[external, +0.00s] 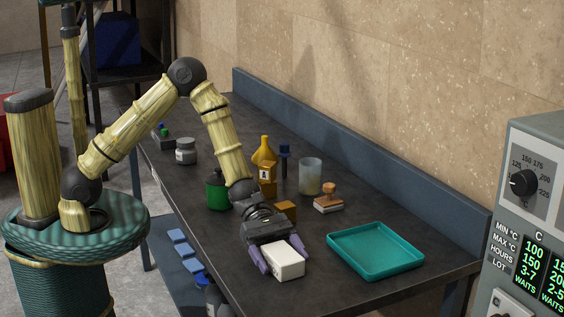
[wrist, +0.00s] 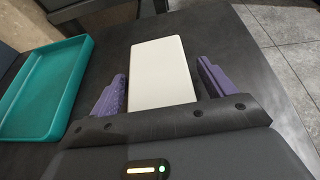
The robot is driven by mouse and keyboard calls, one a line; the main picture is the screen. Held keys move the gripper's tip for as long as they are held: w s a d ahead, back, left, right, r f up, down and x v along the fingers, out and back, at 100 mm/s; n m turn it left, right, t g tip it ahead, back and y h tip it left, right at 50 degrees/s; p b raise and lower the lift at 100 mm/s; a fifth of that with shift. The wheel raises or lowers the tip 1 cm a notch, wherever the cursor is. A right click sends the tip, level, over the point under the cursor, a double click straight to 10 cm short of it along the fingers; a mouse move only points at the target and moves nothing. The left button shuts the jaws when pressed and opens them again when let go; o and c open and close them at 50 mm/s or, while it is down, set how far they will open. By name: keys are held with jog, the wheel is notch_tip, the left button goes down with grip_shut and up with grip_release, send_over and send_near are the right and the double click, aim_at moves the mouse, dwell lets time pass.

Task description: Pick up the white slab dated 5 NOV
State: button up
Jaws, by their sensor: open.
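A white slab (external: 283,262) lies near the front edge of the dark bench, and it shows large in the wrist view (wrist: 161,72). No date can be read on it in either view. My gripper (external: 275,257) is open, with its purple fingers on either side of the slab. In the wrist view the fingers (wrist: 162,92) flank the slab's near part, with a gap on each side. The slab's near end is hidden behind the gripper body.
A teal tray (external: 338,258) stands to the right of the slab. Behind my gripper are an ochre block (external: 286,210), a wooden-handled stamp (external: 329,199), a clear cup (external: 310,177), a yellow bottle (external: 264,152) and a green container (external: 217,192). A grey control box (external: 535,150) stands at far right.

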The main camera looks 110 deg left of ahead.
aim_at(281, 251)
dwell(0.5)
jog(key=c, duration=1.3)
jog(key=shift+r, duration=0.1)
notch_tip(281, 251, up, 10)
jog(key=shift+f+p, duration=0.1)
jog(key=shift+p, duration=0.4)
jog(key=shift+w, duration=0.1)
